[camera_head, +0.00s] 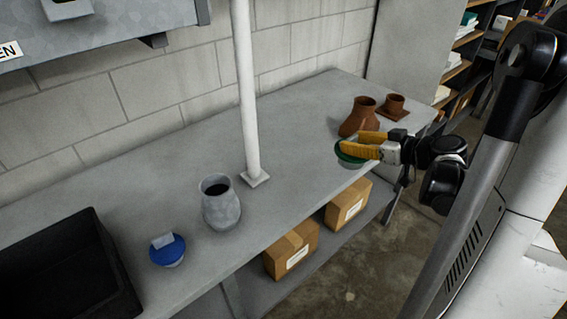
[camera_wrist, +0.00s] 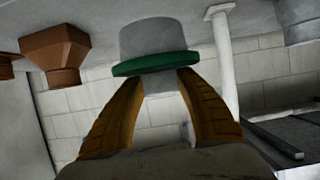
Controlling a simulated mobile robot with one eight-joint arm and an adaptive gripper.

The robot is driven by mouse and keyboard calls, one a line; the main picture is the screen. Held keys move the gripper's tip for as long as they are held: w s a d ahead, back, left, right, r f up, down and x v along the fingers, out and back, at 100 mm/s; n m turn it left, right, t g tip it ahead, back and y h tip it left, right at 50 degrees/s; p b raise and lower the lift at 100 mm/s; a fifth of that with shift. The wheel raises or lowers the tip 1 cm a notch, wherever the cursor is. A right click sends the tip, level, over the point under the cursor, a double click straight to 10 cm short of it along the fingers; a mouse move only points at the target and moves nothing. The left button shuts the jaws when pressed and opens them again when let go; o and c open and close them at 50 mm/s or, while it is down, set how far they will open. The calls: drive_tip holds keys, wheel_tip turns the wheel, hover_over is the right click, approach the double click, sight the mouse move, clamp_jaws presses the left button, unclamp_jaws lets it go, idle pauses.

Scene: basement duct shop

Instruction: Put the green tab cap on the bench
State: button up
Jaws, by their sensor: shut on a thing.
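The green tab cap (camera_head: 346,158) is at the tips of my gripper (camera_head: 345,147), over the right part of the grey bench (camera_head: 300,125), near its front edge. In the wrist view the cap shows as a green rim (camera_wrist: 155,64) with a grey round body (camera_wrist: 155,40). The two yellow fingers of my gripper (camera_wrist: 160,80) are shut on its grey tab, which shows between the fingertips. I cannot tell whether the cap touches the bench top.
Brown duct fittings (camera_head: 359,118) stand just behind my gripper. A white post (camera_head: 247,90) rises from the bench. A grey pot (camera_head: 221,205), a blue tab cap (camera_head: 168,252) and a black bin (camera_head: 60,270) are at left. Boxes (camera_head: 292,250) sit on the lower shelf.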

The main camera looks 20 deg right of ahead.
drive_tip(key=w+a+f+b, duration=0.1)
drive_tip(key=w+f+b, duration=0.1)
drive_tip(key=w+f, duration=0.1)
drive_tip(key=w+a+f+b, duration=0.2)
drive_tip(key=w+f, duration=0.2)
drive_tip(key=w+a+f+b, duration=0.1)
drive_tip(key=w+f+b, duration=0.1)
drive_tip(key=w+f, duration=0.1)
drive_tip(key=shift+w+a+f, duration=0.2)
drive_tip(key=shift+a+f, duration=0.1)
drive_tip(key=shift+f, duration=0.2)
drive_tip(key=shift+r, duration=0.15)
drive_tip(key=o, duration=1.2)
drive_tip(key=shift+f, duration=0.2)
